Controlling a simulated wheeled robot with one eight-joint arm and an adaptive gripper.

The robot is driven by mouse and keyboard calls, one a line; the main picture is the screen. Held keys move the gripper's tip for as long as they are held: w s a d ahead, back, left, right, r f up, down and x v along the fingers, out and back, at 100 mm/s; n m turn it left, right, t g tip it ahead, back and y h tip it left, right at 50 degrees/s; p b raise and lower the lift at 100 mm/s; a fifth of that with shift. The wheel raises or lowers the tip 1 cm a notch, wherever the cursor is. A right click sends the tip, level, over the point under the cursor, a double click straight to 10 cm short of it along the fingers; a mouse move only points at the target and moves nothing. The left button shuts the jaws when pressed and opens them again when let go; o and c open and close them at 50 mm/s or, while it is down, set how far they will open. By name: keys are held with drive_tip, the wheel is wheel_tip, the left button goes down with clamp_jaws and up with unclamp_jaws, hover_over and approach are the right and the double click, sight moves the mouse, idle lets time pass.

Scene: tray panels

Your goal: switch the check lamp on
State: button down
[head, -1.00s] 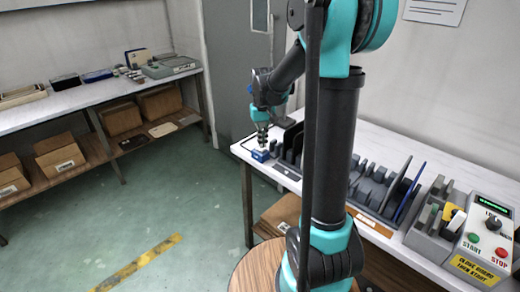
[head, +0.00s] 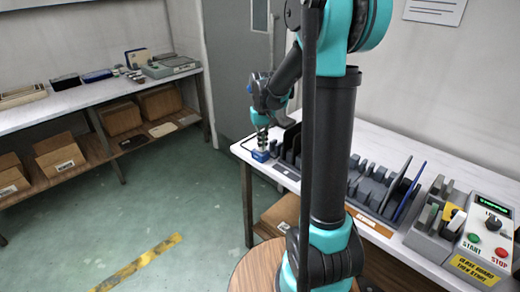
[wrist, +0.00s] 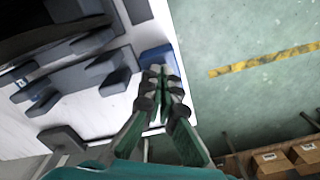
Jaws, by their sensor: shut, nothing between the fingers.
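A small blue box (head: 261,156), which looks like the check lamp's switch box, sits at the left end of the white bench, with a dark cable beside it. It also shows in the wrist view (wrist: 156,55), partly hidden by my fingertips. My gripper (head: 262,147) points down right over the box. In the wrist view my gripper (wrist: 159,71) has its fingertips together, with nothing between them, at the box's near edge. I cannot tell whether they touch it. The switch and any light on the box are too small or hidden to tell.
Grey racks with upright panels (head: 403,185) stand along the bench to the right. A control box with start and stop buttons (head: 484,240) is at the far right. In the wrist view, grey blocks (wrist: 115,80) stand left of the blue box. Green floor lies beyond the bench edge.

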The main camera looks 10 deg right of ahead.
drive_tip(key=shift+f, duration=0.15)
drive_tip(key=shift+r, duration=3.5)
drive_tip(key=s+d+f+t, duration=0.1)
drive_tip(key=s+f, duration=0.3)
drive_tip(key=s, duration=0.3)
drive_tip(key=s+d+f+t, duration=0.1)
drive_tip(key=s+f, duration=0.3)
drive_tip(key=s, duration=0.3)
drive_tip(key=s+d+f+m+t, duration=0.1)
drive_tip(key=s+d+f+t, duration=0.1)
drive_tip(key=s, duration=0.6)
drive_tip(key=shift+f, duration=0.9)
